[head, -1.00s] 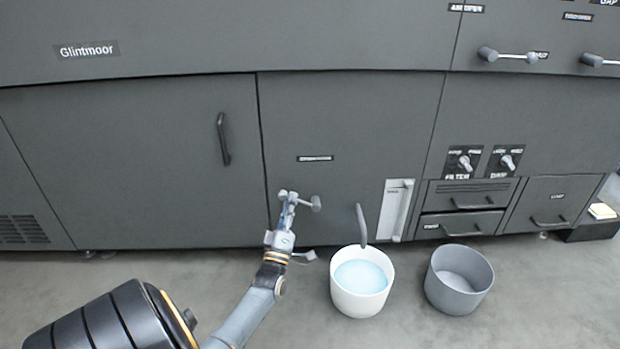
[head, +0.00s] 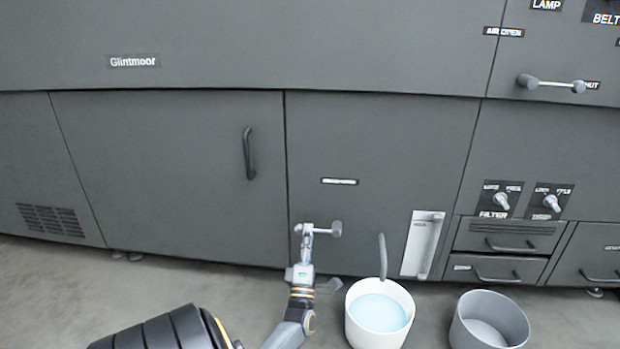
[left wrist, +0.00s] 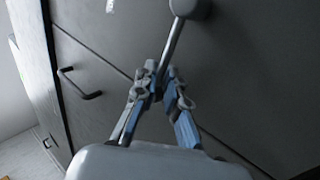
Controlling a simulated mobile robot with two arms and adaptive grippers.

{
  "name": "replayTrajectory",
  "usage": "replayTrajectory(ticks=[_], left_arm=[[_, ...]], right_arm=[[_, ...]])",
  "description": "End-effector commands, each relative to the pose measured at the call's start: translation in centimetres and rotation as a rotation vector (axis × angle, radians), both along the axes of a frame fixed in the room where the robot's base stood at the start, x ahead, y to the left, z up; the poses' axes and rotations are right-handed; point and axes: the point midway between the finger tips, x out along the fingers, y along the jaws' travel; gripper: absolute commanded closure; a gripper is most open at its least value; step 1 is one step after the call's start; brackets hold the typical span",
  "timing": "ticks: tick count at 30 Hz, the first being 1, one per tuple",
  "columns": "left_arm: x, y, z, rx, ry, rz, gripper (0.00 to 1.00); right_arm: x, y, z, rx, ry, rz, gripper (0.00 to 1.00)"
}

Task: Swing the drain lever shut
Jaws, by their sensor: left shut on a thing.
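The drain lever (head: 321,231) sticks out to the left from its round hub on the dark machine front, about level in the head view. My left gripper (head: 304,232) is at the lever's left end, shut on it. In the left wrist view the lever's grey rod (left wrist: 173,42) runs from the round hub at the top down between the fingers of the left gripper (left wrist: 156,88). The fingers hide the rod's far end. My right gripper is not in view.
A curved spout (head: 382,255) hangs over a white bucket (head: 378,334) holding blue liquid, close right of my left arm. A grey bucket (head: 466,335) stands farther right. A door handle (head: 249,154) juts out at upper left. The floor at left is clear.

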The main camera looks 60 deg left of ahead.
Motion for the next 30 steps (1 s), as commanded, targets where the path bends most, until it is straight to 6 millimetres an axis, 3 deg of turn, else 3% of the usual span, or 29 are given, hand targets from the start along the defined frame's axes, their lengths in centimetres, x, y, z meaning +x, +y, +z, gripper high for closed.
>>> replayTrajectory(ticks=[8,9,12,23,30], left_arm=[[0.0,-0.1,-0.1,-0.005,-0.001,-0.001,1.0],[0.0,-0.1,-0.1,-0.005,-0.001,-0.001,0.87],[0.0,-0.1,-0.1,-0.005,-0.001,-0.001,0.67],[0.0,0.0,0.2,-0.003,-0.001,0.001,0.66],[0.0,-0.1,3.5,-0.001,-0.005,-0.001,0.66]], right_arm=[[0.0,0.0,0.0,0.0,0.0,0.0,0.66],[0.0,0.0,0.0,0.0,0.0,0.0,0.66],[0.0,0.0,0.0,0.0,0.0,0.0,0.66],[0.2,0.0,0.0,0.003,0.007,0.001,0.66],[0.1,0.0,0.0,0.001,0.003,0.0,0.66]])
